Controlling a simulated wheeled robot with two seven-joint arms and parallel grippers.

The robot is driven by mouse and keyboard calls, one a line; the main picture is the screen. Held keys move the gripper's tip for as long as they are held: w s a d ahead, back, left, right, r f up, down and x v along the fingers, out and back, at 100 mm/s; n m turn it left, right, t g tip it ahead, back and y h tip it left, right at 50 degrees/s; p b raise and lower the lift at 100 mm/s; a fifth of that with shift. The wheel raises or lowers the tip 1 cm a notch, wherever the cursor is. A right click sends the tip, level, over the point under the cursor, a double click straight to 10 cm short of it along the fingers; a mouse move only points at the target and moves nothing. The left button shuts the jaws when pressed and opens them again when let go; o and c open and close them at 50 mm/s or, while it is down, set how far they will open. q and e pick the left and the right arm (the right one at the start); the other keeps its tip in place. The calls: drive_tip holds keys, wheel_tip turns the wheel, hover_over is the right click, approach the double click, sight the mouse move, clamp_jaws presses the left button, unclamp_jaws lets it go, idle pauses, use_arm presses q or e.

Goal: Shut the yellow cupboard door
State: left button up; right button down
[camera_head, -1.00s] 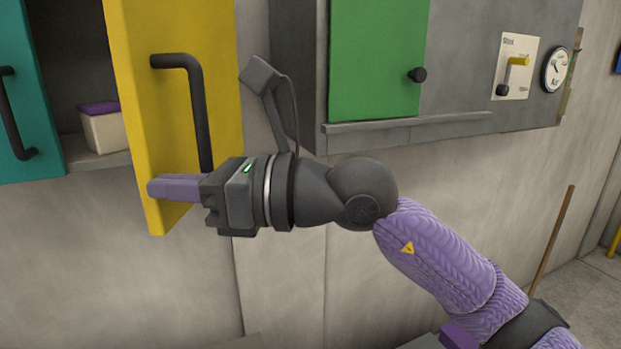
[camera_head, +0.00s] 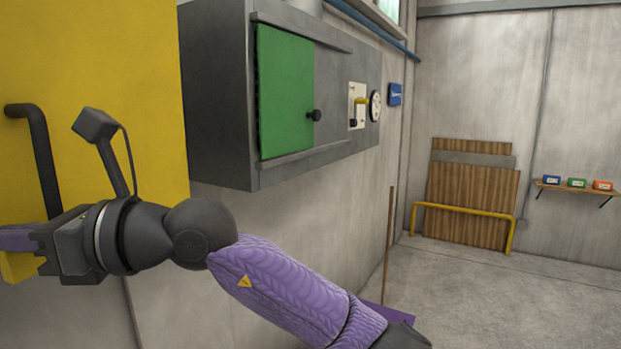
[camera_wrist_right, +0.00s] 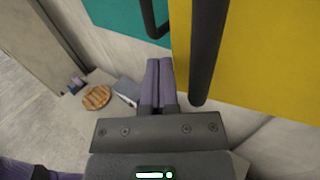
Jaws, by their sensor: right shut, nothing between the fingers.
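The yellow cupboard door (camera_head: 110,80) fills the left of the head view, its left part cut off by the frame. Its black bar handle (camera_head: 40,160) faces me. My right gripper (camera_head: 12,238) is shut and empty, low on the door beside the handle's lower end; its purple fingers run to the left picture edge. In the right wrist view, the shut fingers (camera_wrist_right: 158,82) lie just left of the yellow door (camera_wrist_right: 265,60) and its handle (camera_wrist_right: 207,50). Whether they touch the door I cannot tell. The cupboard's inside is out of the head view. My left gripper is not in view.
A grey cabinet (camera_head: 215,100) with a green door (camera_head: 285,90) juts from the wall to the right. The teal door (camera_wrist_right: 120,18) and its handle show in the right wrist view. The floor (camera_head: 470,300) at the right is open.

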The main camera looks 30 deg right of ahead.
drive_tip(key=shift+w+a+p, duration=0.45)
drive_tip(key=shift+w+a, duration=1.1)
drive_tip(key=shift+a, duration=0.25)
